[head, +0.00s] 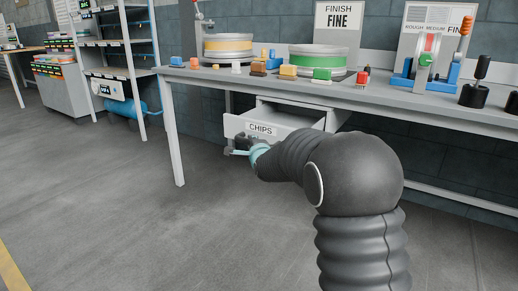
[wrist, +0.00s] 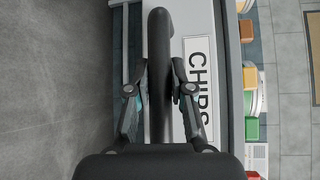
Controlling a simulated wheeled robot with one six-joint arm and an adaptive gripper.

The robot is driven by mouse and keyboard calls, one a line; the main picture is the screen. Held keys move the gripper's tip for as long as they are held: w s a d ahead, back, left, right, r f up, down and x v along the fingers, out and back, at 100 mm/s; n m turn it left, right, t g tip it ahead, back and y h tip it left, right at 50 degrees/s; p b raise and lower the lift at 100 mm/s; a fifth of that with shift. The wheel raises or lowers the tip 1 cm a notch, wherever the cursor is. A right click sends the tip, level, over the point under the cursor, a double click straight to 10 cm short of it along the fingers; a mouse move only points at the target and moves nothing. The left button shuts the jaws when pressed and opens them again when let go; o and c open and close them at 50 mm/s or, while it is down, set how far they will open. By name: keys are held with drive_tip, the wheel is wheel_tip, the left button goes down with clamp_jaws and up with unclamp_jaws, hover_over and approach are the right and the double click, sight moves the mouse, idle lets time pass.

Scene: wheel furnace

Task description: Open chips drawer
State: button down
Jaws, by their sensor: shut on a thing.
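The chips drawer (head: 290,122) hangs under the grey workbench and is pulled partly out, with its interior visible behind the front. Its white front carries a "CHIPS" label (head: 260,129), which also shows sideways in the wrist view (wrist: 197,88). My gripper (head: 238,146) is at the drawer front, just below and left of the label. In the wrist view, my gripper (wrist: 162,78) has one finger on each side of the dark bar handle (wrist: 159,40) and is shut on it. The handle is mostly hidden by my gripper in the head view.
The workbench top (head: 400,94) holds a yellow-banded wheel (head: 228,46), a green-banded wheel (head: 317,58) and several small coloured blocks. A bench leg (head: 172,135) stands left of the drawer. The floor (head: 90,205) in front and to the left is clear.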

drive_tip(key=shift+s+a, duration=0.2)
drive_tip(key=shift+s, duration=0.25)
drive_tip(key=c, duration=1)
unclamp_jaws()
drive_tip(key=shift+d, duration=0.1)
drive_tip(key=shift+a, duration=0.2)
drive_tip(key=v, duration=1.2)
drive_tip(key=shift+s, duration=0.1)
